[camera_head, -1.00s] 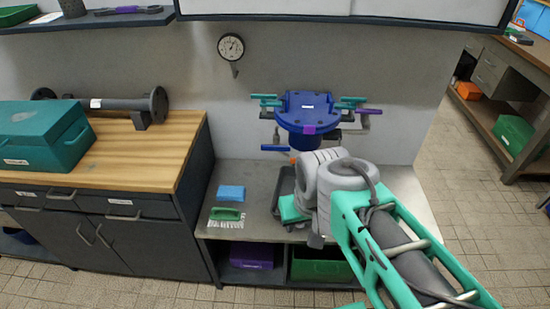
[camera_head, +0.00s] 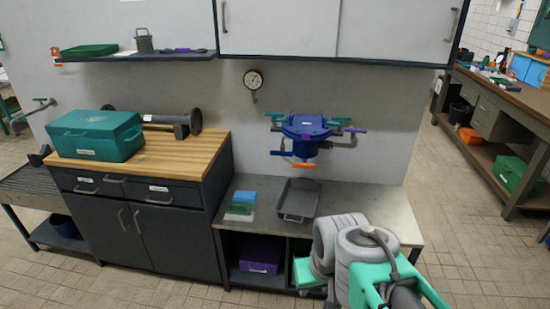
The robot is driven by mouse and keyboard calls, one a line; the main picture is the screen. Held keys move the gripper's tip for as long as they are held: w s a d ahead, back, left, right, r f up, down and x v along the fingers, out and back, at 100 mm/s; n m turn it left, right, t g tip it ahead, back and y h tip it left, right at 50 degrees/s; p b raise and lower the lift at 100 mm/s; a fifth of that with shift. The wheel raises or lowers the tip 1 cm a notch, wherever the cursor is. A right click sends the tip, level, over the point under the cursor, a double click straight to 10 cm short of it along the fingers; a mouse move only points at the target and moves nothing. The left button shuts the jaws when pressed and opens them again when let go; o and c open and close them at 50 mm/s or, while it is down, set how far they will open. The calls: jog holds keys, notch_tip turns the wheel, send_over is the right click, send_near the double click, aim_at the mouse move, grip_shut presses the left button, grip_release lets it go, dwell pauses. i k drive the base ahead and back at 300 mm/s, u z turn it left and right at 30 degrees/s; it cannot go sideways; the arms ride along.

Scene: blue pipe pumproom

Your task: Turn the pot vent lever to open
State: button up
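The blue pot (camera_head: 307,131) is fixed to the wall above the grey bench. Several teal levers (camera_head: 336,120) stick out around its top. A purple lever (camera_head: 356,131) points right, a blue lever (camera_head: 281,153) points left below the pot, and an orange piece (camera_head: 304,166) sits beneath it. I cannot tell which of these is the vent lever. My arm is at the lower right, low in front of the bench and apart from the pot. My gripper's fingers cannot be made out; the arm's links hide them or they are out of frame.
A grey tray (camera_head: 296,202) lies on the grey bench (camera_head: 355,207) under the pot. A blue sponge (camera_head: 245,197) and a green brush (camera_head: 240,210) lie to its left. A teal toolbox (camera_head: 97,136) stands on the wooden counter.

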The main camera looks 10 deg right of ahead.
aim_at(282, 153)
jog(key=u, duration=0.65)
jog(key=i, duration=1.45)
jog(key=z, duration=0.1)
